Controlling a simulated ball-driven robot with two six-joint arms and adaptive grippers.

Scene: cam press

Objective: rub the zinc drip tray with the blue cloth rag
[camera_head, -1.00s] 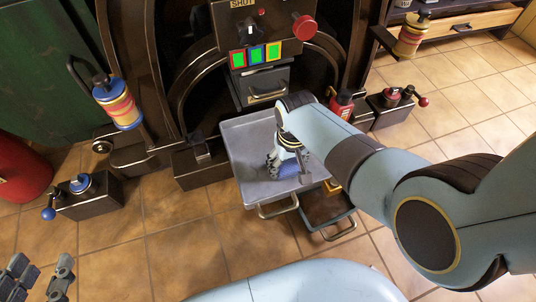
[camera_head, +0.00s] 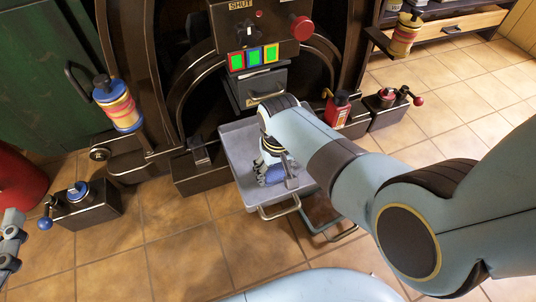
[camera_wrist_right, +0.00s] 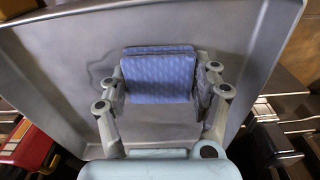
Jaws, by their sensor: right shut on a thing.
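The zinc drip tray (camera_head: 238,149) is a shallow grey metal tray with a front handle, below the press's front. It also fills much of the right wrist view (camera_wrist_right: 62,62). My right gripper (camera_head: 272,176) is over the tray, pointing down. It is shut on the blue cloth rag (camera_wrist_right: 160,76), a folded patterned pad between the fingers. The rag seems to lie against the tray floor, though the contact itself is hidden. A darker wavy mark shows beside the rag on the floor. My left gripper (camera_head: 10,240) is partly cut off at the left edge, and its opening is unclear.
The dark press carries three lit green buttons (camera_head: 253,57) and a red knob (camera_head: 301,28). A red bottle (camera_head: 337,108) and a red-handled box (camera_head: 388,107) stand right of the tray. A blue-handled box (camera_head: 87,205) stands left.

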